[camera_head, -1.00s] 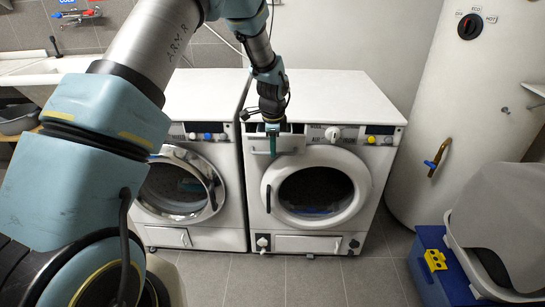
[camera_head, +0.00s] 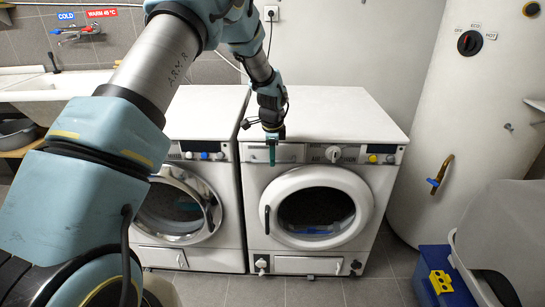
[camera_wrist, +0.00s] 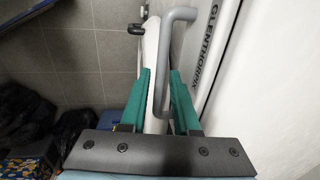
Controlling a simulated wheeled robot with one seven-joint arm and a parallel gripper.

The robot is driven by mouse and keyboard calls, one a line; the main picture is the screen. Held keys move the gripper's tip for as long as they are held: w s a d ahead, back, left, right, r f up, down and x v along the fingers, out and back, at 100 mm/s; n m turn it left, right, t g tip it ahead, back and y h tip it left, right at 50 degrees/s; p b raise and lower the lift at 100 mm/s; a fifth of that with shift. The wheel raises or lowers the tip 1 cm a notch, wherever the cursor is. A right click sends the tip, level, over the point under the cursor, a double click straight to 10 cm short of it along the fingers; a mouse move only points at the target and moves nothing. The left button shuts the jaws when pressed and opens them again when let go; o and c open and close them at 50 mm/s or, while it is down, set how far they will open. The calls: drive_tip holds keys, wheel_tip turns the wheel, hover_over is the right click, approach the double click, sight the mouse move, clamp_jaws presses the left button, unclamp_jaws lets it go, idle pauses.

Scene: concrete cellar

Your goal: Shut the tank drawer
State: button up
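The tank drawer (camera_head: 256,153) is the white front at the upper left of the right-hand machine (camera_head: 225,175). A grey bar handle (camera_wrist: 166,70) on it shows in the wrist view. My gripper (camera_head: 271,160) points down at the drawer front. In the wrist view my gripper (camera_wrist: 160,90) is open, with its green fingers on either side of the handle bar and gaps visible. The drawer looks close to the machine's front; I cannot tell exactly how far out it is.
The right machine's round door (camera_head: 280,230) is below the drawer. The left machine (camera_head: 215,255) stands close beside it. A white cylindrical tank (camera_head: 465,110) and a blue box (camera_head: 437,262) with a grey bin (camera_head: 505,235) stand at right. A sink (camera_head: 45,95) is at left.

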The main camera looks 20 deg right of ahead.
wheel_tip(320, 180, up, 11)
drive_tip(key=s+b, duration=0.1)
drive_tip(key=b, duration=0.1)
drive_tip(key=shift+s+a+f, duration=0.2)
drive_tip(key=shift+s+a, duration=0.2)
drive_tip(key=s+a+r+n, duration=0.15)
drive_tip(key=a+n, duration=0.35)
drive_tip(key=a, duration=0.5)
drive_tip(key=s+a+r+n, duration=0.15)
drive_tip(key=a+n, duration=0.25)
drive_tip(key=a, duration=0.5)
drive_tip(key=s+a+n+p, duration=0.1)
drive_tip(key=s+a+n, duration=1.1)
drive_tip(key=a, duration=0.5)
drive_tip(key=shift+s+a+n+y, duration=0.3)
drive_tip(key=shift+s+y, duration=0.1)
drive_tip(key=shift+s, duration=0.65)
